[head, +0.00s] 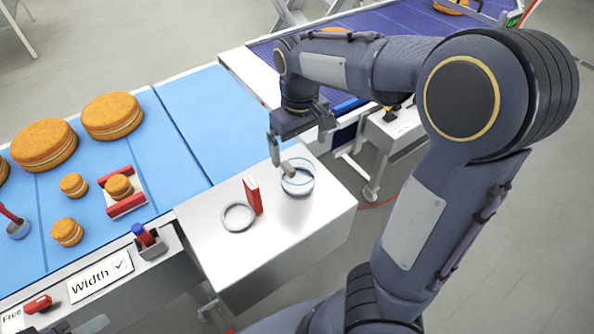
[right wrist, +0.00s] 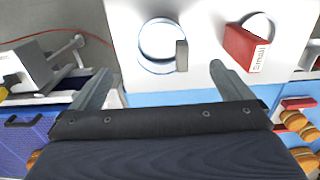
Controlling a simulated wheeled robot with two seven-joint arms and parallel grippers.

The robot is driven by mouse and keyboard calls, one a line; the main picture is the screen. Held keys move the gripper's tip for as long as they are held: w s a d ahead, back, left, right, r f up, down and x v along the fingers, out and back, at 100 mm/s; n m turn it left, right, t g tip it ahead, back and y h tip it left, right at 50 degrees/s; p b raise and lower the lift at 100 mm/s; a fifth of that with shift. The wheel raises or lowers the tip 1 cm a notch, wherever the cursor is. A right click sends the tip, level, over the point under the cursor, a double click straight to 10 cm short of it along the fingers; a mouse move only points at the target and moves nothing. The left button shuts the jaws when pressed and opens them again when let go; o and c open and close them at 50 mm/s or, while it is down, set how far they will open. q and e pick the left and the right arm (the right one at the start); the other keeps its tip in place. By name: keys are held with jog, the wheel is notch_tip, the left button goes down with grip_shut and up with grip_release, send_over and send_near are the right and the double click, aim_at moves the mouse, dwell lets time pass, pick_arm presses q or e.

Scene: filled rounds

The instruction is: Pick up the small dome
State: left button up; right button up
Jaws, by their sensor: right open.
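The small dome (head: 300,186) is a clear, round glass piece with a grey upright tab on it. It sits on the metal side table (head: 300,225). In the right wrist view the dome (right wrist: 156,42) is a clear circle with the grey tab at its right side. My right gripper (head: 300,136) is open and empty, just above and behind the dome in the head view. In the right wrist view its fingers (right wrist: 161,78) are spread wide, with the dome beyond and between them, apart from both. My left gripper is not in view.
A red block (right wrist: 246,47) labelled "Small" stands beside a pale ring (head: 224,220) on the same table. A blue belt (head: 205,110) at left carries several filled rounds (head: 43,140) and a red-ended holder (head: 127,205). A purple conveyor (head: 400,22) lies behind.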

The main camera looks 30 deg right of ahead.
aim_at(297, 167)
notch_tip(297, 167, down, 6)
jog(key=shift+w+a+r, duration=0.1)
jog(key=shift+w+a, duration=0.05)
jog(key=c, duration=1)
jog(key=shift+c, duration=0.2)
jog(key=shift+r, duration=0.15)
jog(key=shift+r, duration=0.2)
jog(key=r, duration=0.3)
jog(key=shift+a+r+p, duration=0.2)
jog(key=shift+a+p, duration=0.1)
jog(key=shift+a, duration=0.05)
jog(key=s+a+r+b, duration=0.1)
jog(key=s+a+r, duration=0.6)
jog(key=a+r, duration=0.2)
jog(key=shift+a, duration=1.25)
